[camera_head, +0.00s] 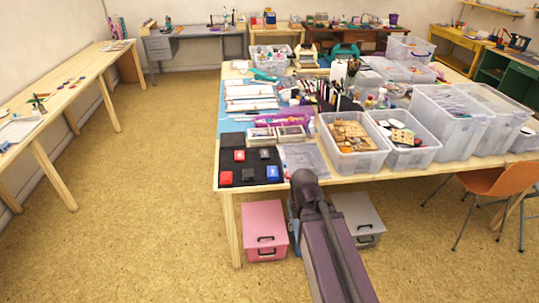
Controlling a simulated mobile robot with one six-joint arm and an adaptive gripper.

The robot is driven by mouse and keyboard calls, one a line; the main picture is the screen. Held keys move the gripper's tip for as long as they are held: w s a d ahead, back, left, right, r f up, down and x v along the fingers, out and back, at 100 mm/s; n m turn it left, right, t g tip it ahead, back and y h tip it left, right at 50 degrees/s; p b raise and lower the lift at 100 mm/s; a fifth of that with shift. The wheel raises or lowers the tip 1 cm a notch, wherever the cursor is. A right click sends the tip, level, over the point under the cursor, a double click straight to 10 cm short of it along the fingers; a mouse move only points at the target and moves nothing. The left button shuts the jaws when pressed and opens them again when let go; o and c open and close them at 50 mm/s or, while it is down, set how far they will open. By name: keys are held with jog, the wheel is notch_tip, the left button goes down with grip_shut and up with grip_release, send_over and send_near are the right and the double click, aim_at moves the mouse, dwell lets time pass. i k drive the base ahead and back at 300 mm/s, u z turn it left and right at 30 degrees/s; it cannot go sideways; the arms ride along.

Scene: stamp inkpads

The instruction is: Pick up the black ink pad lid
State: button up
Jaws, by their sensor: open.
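Small ink pads stand on a black mat (232,163) at the near left corner of the big table. Two are red, one (239,156) further back and one (226,178) nearer. A blue one (272,173) is at the right. Dark ones stand among them, one (264,154) at the back right and one (248,175) in the front row. I cannot tell which dark piece is the black ink pad lid, or whether it sits on a pad. My arm rises from the bottom, its visible end right of the mat. My gripper cannot be made out.
A clear flat tray (302,158) lies right of the mat. A pink drawer box (264,222) and a grey one (362,212) stand underneath. An orange chair (503,180) is at right. The floor at left is clear.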

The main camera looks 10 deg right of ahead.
aim_at(264, 154)
jog(key=u, duration=0.3)
jog(key=i, duration=1)
jog(key=z, duration=0.3)
